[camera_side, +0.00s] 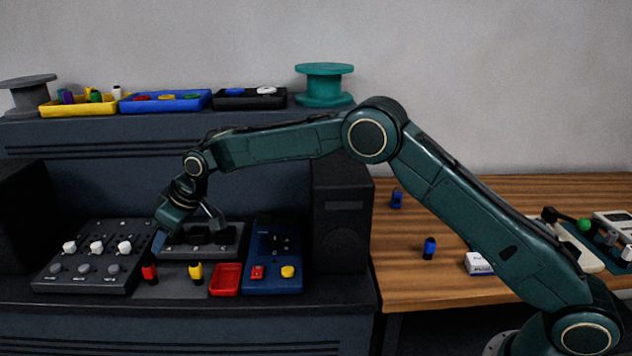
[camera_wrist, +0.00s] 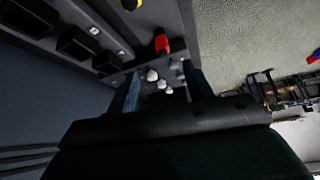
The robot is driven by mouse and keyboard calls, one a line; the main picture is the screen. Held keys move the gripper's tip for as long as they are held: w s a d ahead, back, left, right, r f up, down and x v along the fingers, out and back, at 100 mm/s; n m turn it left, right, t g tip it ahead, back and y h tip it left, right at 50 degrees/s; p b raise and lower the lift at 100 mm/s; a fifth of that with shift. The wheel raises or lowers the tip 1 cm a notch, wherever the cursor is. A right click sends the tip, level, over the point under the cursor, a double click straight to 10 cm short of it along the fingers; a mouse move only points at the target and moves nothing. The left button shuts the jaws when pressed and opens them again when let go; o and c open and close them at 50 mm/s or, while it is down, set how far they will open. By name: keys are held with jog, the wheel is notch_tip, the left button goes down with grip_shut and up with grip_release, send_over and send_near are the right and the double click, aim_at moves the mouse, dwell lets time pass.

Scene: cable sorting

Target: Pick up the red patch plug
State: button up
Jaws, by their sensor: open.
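In the wrist view the red plug (camera_wrist: 162,43) is above the gap between the fingertips. My gripper (camera_side: 188,230) is open and empty, above and a little right of the plug, one finger over it. Its fingers (camera_wrist: 161,82) show spread apart in the wrist view. The plug is not between them.
A yellow plug (camera_side: 196,273) stands just right of the red one, then a red tray (camera_side: 226,280) and a blue button box (camera_side: 273,262). A mixer with white knobs (camera_side: 88,262) is at left. Dark slots (camera_side: 200,238) lie behind.

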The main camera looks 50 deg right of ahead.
aim_at(152, 263)
jog(key=shift+x, duration=3.45)
jog(key=shift+f, duration=0.1)
jog(key=shift+a+x, duration=0.15)
jog(key=shift+x, duration=1.1)
jog(key=shift+a+x, duration=0.1)
jog(key=shift+x, duration=1.15)
jog(key=shift+c, duration=0.2)
jog(key=c, duration=1)
